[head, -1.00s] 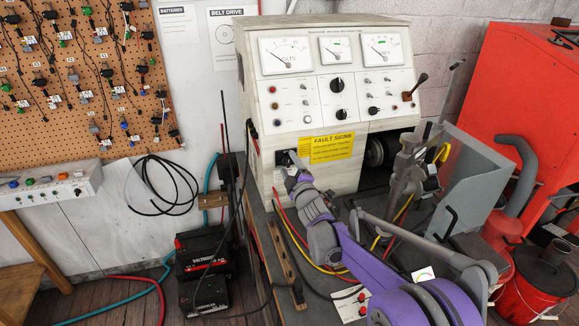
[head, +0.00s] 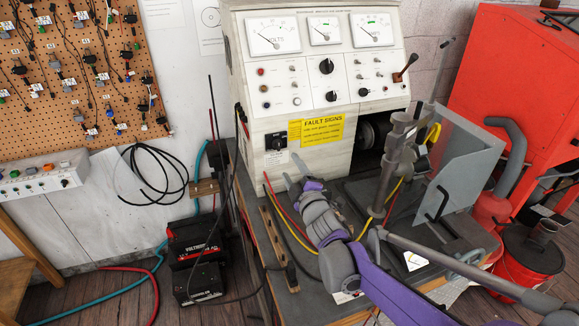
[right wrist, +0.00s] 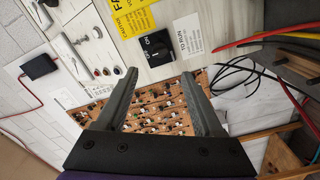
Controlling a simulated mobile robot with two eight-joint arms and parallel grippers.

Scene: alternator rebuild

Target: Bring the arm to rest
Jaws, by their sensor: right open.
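My right arm reaches in from the lower right in the head view. Its right gripper (head: 293,170) is open, just in front of the lower left part of the cream test bench (head: 232,75). In the right wrist view the two fingers of the right gripper (right wrist: 160,74) stand wide apart with nothing between them. My left gripper does not show.
A grey upright stand (head: 392,160) and a grey guard plate (head: 465,155) stand right of my arm. Red and yellow cables (head: 362,228) lie close beside it. Black batteries (head: 195,262) sit at the left, and a red bucket (head: 532,265) at the right.

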